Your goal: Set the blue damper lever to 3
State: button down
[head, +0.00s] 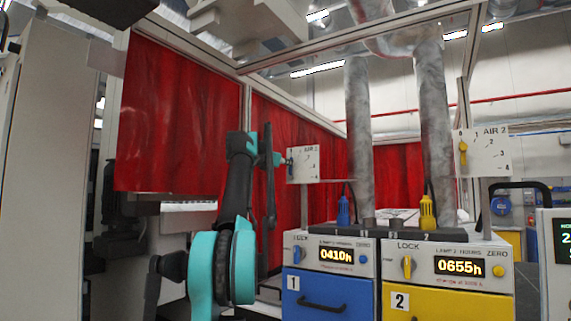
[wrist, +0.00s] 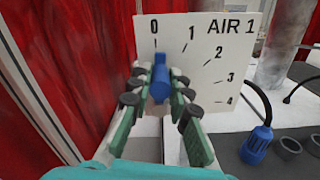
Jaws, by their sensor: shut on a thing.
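The blue damper lever (wrist: 160,80) stands about upright on the white AIR 1 plate (wrist: 205,55), its top below the 0 mark. The scale runs from 0 at the top round to 4 at the lower right, with 3 on the right side. My gripper (wrist: 159,73) is shut on the lever, with one finger on each side of it. In the head view my gripper (head: 280,160) is at the left edge of the same plate (head: 306,165) and mostly hides the lever.
A second plate, AIR 2 (head: 490,140), with a yellow lever (head: 463,152), is at the right. Below are a blue-fronted unit 1 (head: 335,290) and a yellow-fronted unit 2 (head: 450,302). A red curtain (wrist: 75,70) hangs close on the left. A blue plug (wrist: 256,146) is at the right.

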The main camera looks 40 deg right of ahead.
jog(key=s+m, duration=0.1)
jog(key=m, duration=0.1)
jog(key=s+m, duration=0.1)
jog(key=m, duration=0.1)
jog(key=s+d+f+m, duration=0.1)
jog(key=m, duration=0.1)
jog(key=shift+s+f+m, duration=0.1)
jog(key=shift+s+m, duration=0.05)
jog(key=shift+m, duration=0.15)
jog(key=m, duration=0.1)
jog(key=s+f+m, duration=0.1)
jog(key=m, duration=0.1)
jog(key=shift+s+d+f, duration=0.1)
jog(key=shift+f, duration=0.05)
jog(key=shift+s+d+f+m, duration=0.15)
jog(key=shift+f+m, duration=0.15)
jog(key=shift+m, duration=0.45)
jog(key=shift+s+a+f+m, duration=0.15)
jog(key=shift+f+m, duration=0.15)
jog(key=shift+m, duration=0.45)
jog(key=shift+d, duration=0.1)
jog(key=c, duration=1.4)
grip_release()
